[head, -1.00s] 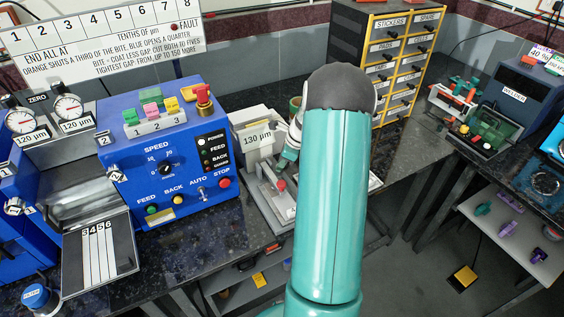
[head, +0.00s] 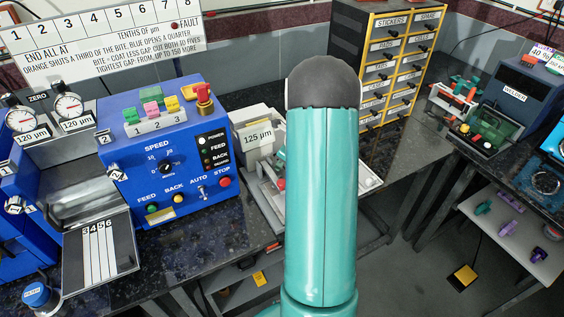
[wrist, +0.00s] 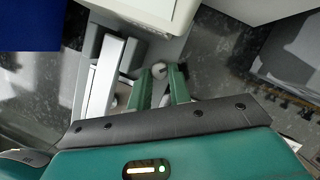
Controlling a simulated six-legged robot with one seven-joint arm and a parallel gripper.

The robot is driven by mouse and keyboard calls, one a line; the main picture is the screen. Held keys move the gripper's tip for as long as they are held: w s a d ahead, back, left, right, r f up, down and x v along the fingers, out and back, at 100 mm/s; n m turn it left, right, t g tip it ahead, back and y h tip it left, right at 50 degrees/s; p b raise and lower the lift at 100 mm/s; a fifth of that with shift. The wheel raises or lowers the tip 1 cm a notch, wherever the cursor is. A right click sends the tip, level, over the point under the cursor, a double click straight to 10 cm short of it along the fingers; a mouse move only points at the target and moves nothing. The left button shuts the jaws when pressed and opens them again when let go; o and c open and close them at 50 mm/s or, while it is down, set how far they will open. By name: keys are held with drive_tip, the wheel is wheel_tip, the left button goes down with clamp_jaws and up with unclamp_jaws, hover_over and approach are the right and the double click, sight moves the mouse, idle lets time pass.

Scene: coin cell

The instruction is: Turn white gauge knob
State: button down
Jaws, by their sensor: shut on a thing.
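The white gauge (head: 254,116) stands on the bench, partly behind my arm. Its display (head: 258,137) reads 125 µm. In the wrist view, a small pale round knob (wrist: 159,70) sits between the tips of my gripper's green fingers (wrist: 162,78). The gripper is shut on this knob. In the head view my gripper is hidden behind my own teal arm. A red knob (head: 281,184) shows on the gauge's lower part, just left of the arm.
The blue control box (head: 165,150) with a speed dial stands close left of the gauge. A drawer cabinet (head: 385,60) is behind to the right. A welder (head: 520,95) stands on the right-hand bench. Dark bench top (head: 400,145) is bare right of my arm.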

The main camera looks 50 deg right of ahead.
drive_tip(key=c, duration=1.3)
unclamp_jaws()
drive_tip(key=shift+a, duration=0.1)
